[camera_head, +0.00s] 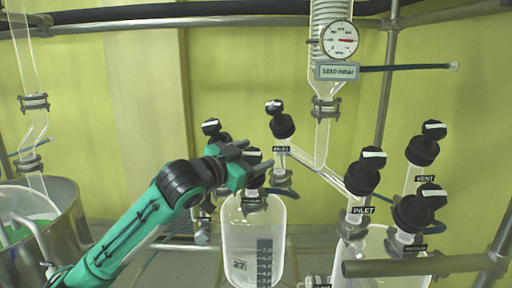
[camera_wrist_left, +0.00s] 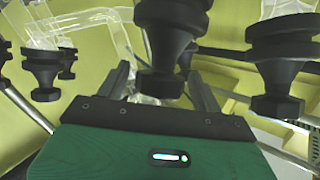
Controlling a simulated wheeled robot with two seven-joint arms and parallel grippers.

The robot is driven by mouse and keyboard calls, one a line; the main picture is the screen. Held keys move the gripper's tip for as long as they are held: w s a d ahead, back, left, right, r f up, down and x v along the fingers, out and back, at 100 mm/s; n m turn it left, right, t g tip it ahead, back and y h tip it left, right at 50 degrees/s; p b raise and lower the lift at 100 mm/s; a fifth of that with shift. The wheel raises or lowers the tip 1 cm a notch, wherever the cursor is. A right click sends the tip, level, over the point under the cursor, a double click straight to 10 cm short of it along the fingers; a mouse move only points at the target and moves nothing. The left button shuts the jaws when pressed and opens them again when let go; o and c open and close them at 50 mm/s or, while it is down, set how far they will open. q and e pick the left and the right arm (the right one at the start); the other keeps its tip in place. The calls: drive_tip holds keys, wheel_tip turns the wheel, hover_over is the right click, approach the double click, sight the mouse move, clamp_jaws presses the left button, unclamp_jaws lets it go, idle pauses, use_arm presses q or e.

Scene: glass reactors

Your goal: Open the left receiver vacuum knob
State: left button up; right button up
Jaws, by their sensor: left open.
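The left receiver (camera_head: 252,235) is a clear glass vessel with a scale and the mark 27. Several black knobs with white-marked tops stand above it. One black knob (camera_head: 253,154) stands just behind my left gripper (camera_head: 248,163), which partly hides it. In the left wrist view, a black knob (camera_wrist_left: 170,40) stands just ahead of and between the fingers of my open left gripper (camera_wrist_left: 163,82). I cannot tell whether the fingers touch it. My right gripper is not in view.
Close by are the left receiver's inlet knob (camera_head: 281,122) and another black knob (camera_head: 213,128). The right receiver (camera_head: 375,245) has inlet (camera_head: 366,172), vent (camera_head: 425,145) and third (camera_head: 418,207) knobs. A gauge display (camera_head: 337,72) reads 1010 mbar. A metal vessel (camera_head: 65,205) stands left.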

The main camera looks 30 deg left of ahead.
use_arm(q)
drive_tip(key=shift+w+d, duration=0.15)
drive_tip(key=shift+w, duration=0.55)
drive_tip(key=c, duration=1)
drive_tip(key=shift+n+y, duration=0.4)
drive_tip(key=shift+n, duration=0.1)
